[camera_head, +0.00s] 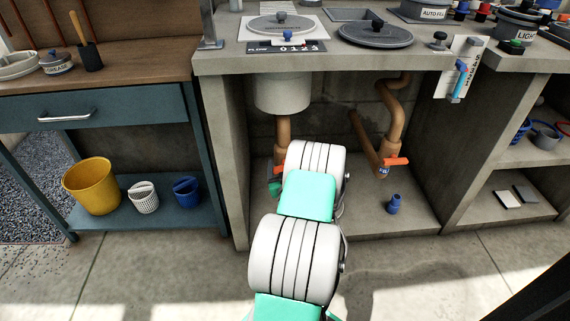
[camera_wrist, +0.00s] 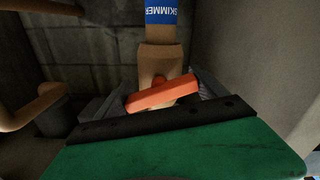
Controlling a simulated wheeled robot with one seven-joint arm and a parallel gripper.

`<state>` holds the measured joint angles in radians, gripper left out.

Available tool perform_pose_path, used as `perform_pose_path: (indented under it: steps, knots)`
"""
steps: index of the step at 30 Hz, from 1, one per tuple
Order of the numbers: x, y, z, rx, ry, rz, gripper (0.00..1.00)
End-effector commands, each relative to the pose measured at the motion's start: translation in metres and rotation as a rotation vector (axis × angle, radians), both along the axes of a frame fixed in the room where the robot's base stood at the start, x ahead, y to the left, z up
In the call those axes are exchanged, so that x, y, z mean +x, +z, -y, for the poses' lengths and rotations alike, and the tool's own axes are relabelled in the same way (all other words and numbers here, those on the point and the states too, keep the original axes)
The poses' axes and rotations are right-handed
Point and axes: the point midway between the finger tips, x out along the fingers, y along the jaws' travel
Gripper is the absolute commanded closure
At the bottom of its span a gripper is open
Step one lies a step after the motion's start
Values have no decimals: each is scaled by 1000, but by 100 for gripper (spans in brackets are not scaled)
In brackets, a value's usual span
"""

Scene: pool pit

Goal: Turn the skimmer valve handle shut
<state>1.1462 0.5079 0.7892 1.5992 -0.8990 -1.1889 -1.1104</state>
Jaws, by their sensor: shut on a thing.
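The skimmer valve handle (camera_wrist: 162,95) is an orange bar on a tan pipe (camera_wrist: 161,58) with a blue SKIMMER label (camera_wrist: 161,11), seen in the wrist view. The bar lies across the pipe, tilted with its right end higher. My gripper (camera_wrist: 160,98) is shut on the handle, one dark finger at each end of the bar. In the head view only a bit of the orange handle (camera_head: 277,170) shows left of my arm, under the counter. My arm hides most of the valve and gripper there.
Another orange handle (camera_head: 396,161) sits on a curved pipe (camera_head: 391,115) to the right. A blue cup-like piece (camera_head: 394,204) stands on the cabinet floor. The concrete counter (camera_head: 330,59) overhangs the space. A side wall (camera_head: 235,160) stands close on the left.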

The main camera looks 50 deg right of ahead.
Motion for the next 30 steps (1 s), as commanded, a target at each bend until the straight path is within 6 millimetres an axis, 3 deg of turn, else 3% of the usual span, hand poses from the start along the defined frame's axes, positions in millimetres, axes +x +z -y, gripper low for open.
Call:
perform_pose_path:
  steps: [6,21,30]
  knots:
    - [0,0,0,2,1,0,59]
    - [0,-1,0,263,0,299,59]
    - [0,0,-1,281,0,319,59]
